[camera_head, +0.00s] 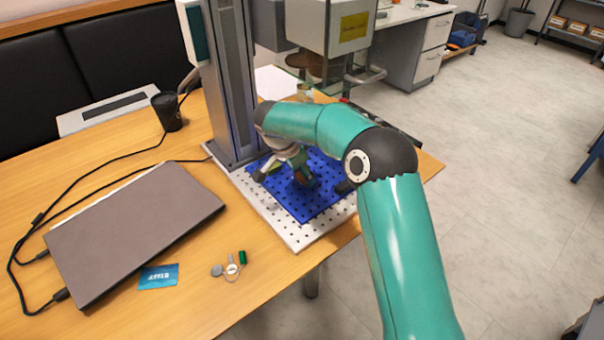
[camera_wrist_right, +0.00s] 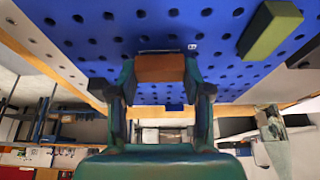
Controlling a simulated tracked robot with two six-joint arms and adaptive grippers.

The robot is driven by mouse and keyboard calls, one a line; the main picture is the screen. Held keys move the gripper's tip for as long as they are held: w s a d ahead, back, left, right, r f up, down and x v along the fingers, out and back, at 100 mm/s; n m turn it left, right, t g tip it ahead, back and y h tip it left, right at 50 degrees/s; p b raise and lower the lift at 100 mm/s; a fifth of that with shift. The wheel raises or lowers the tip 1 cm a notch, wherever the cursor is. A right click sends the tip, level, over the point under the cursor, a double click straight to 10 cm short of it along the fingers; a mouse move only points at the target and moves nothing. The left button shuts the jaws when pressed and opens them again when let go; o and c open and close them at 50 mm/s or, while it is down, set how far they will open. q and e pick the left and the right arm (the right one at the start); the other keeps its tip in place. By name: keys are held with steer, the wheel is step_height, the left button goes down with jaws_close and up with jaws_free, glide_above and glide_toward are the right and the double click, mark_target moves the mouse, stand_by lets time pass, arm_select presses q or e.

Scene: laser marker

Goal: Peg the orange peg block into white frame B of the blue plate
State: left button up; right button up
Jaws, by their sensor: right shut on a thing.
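The blue plate (camera_head: 318,205) is perforated and lies on the white base of the marking machine; it fills the top of the right wrist view (camera_wrist_right: 100,30). My right gripper (camera_head: 302,175) is over the plate, its two fingers shut on the orange peg block (camera_wrist_right: 160,68). In the right wrist view the block sits between the fingertips, close to the plate's surface; I cannot tell whether it touches. A small white mark (camera_wrist_right: 192,46) shows on the plate beyond the block, too small to read. White frame B cannot be made out. My left gripper is out of view.
A green block (camera_wrist_right: 270,30) rests on the plate beside my gripper. The machine's column (camera_head: 232,80) rises behind the plate. A laptop (camera_head: 135,225), a black cup (camera_head: 167,110), a blue packet (camera_head: 158,276) and a small keyring (camera_head: 232,268) lie on the wooden table.

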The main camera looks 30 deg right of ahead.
steer(key=shift+f+b, duration=0.3)
steer(key=o, duration=0.9)
steer(key=shift+r, duration=0.15)
steer(key=v, duration=1.1)
steer(key=shift+a+r, duration=0.2)
steer(key=shift+r, duration=0.05)
